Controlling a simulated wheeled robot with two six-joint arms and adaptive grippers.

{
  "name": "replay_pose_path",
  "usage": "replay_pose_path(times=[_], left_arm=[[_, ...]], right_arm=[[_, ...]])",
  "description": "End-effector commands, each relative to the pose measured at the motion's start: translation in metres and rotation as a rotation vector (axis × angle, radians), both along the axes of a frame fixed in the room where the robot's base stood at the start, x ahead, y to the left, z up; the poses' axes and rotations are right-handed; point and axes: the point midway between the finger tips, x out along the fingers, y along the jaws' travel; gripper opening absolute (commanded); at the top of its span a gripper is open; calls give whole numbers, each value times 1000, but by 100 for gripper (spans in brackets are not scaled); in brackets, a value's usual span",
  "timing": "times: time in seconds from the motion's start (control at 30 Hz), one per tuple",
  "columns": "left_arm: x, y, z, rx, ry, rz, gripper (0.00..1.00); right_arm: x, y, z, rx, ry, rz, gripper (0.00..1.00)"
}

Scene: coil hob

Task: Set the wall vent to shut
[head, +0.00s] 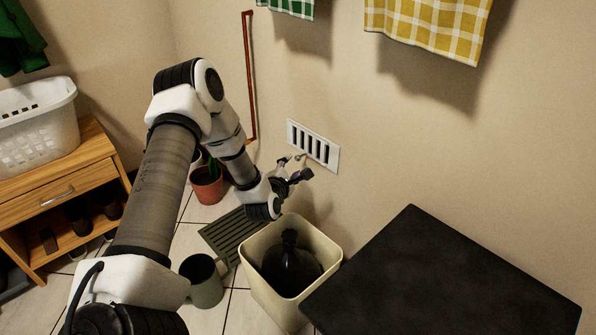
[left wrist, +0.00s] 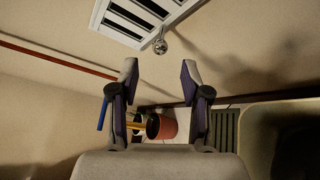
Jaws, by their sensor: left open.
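The wall vent (head: 329,155) is a white rectangular grille low on the beige wall, with dark gaps between its slats. In the left wrist view the vent (left wrist: 140,18) is at the top, partly cut off by the frame edge. A small metallic knob (left wrist: 160,46) sits at its lower edge. My left gripper (head: 294,170) is just in front of and below the vent. In the left wrist view my left gripper (left wrist: 158,72) is open and empty, and the knob shows just beyond its fingertips, apart from them. My right gripper is not in view.
A cream bin (head: 253,271) with a dark object inside stands below the gripper. A black-topped surface (head: 445,275) is at right. A potted plant (head: 207,187), a green slatted mat (head: 222,238) and a grey-green mug-shaped container (head: 203,282) are on the tiled floor. A red-brown pipe (head: 249,80) runs up the wall.

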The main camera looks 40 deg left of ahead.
Motion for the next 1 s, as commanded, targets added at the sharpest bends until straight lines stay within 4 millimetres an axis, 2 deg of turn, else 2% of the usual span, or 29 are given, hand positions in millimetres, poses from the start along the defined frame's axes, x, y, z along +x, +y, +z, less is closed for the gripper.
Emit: replay_pose_path(times=[0.3, 0.4, 0.67, 0.7, 0.77, 0.8, 0.83, 1.0], left_arm=[[50, 22, -13, 3, 0, -2, 47], [61, 28, -15, 1, 1, -2, 47], [65, 29, -14, 0, 4, -3, 47], [65, 29, -14, 0, 4, -3, 44], [65, 29, -14, 0, 4, -3, 22], [65, 29, -14, -1, 4, -3, 8], [65, 29, -14, -1, 4, -3, 0], [65, 29, -15, -1, 4, -3, 0]], right_arm=[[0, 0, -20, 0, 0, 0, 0], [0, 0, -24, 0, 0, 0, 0], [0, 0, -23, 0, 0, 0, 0], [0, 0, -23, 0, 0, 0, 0], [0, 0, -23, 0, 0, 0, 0], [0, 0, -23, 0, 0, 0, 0], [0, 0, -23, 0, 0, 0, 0], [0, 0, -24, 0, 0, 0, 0]])
